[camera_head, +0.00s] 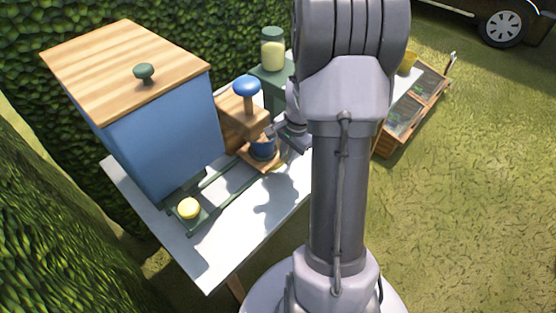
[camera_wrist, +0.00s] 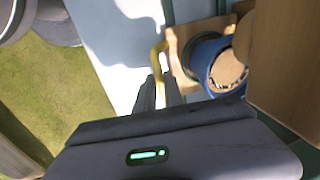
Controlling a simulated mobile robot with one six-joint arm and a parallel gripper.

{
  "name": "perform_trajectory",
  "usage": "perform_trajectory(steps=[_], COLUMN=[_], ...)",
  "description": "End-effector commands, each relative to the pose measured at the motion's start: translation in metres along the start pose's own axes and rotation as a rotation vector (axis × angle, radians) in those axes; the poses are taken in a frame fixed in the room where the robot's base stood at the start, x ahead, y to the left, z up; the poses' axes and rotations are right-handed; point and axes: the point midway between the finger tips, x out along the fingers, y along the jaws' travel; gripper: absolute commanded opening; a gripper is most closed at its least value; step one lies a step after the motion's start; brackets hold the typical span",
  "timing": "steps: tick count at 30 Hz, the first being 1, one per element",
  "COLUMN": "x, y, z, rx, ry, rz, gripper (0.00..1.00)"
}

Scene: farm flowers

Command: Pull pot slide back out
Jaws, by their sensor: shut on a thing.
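The pot slide is a small wooden plate (camera_head: 262,165) on the white table, with a blue pot (camera_head: 263,149) on it. In the wrist view the plate (camera_wrist: 176,38) has a yellow handle (camera_wrist: 156,58) at its edge, and the blue pot (camera_wrist: 200,60) holds brown filling. My gripper (camera_wrist: 158,88) is shut on the yellow handle. In the head view my gripper (camera_head: 283,139) is at the right side of the pot, and my arm hides part of the table. A wooden block with a blue knob (camera_head: 246,86) stands over the slide's back.
A blue box with a wooden lid (camera_head: 125,65) stands at the left. A green tray with a yellow ball (camera_head: 188,208) sits in front of it by green rails. A green-lidded jar (camera_head: 272,48) stands behind. The front of the white table (camera_head: 225,255) is clear.

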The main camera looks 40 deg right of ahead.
Motion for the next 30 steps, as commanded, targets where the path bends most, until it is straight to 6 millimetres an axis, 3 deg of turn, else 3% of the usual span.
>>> perform_trajectory(steps=[3, 7, 18, 19, 22, 30], x=[-0.003, -0.002, -0.001, -0.001, -0.001, -0.001], y=[-0.001, 0.000, 0.001, 0.001, 0.001, 0.001], z=[-0.029, -0.050, -0.058, -0.058, -0.057, -0.057], rx=[0.004, 0.002, -0.001, -0.001, 0.000, 0.000], ry=[0.002, 0.002, 0.002, 0.002, 0.002, 0.001], rz=[-0.002, -0.002, -0.002, -0.002, -0.002, -0.001], gripper=[0.00, 0.00, 0.00, 0.14, 0.34, 0.34])
